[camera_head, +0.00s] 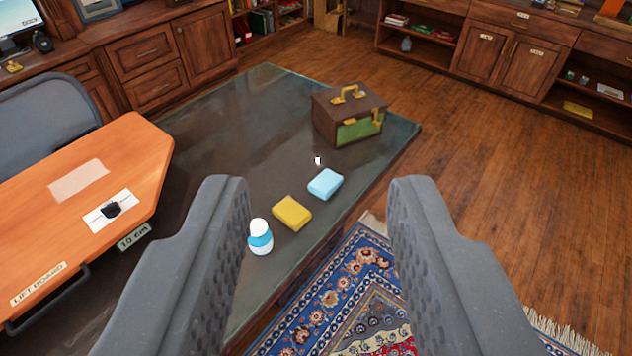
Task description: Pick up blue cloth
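A light blue folded cloth (325,184) lies on the dark glossy tabletop (222,150), near the table's right edge. A yellow cloth or sponge (292,213) lies just to its lower left, a small gap apart. My gripper (320,190) is open, with its two grey fingers wide apart in the foreground. The blue cloth shows between the fingers but farther away, and nothing is held.
A brown and green case (350,114) stands behind the cloth. An orange board (85,210) covers the table's left side. A patterned rug (360,290) and open wood floor (500,190) lie right.

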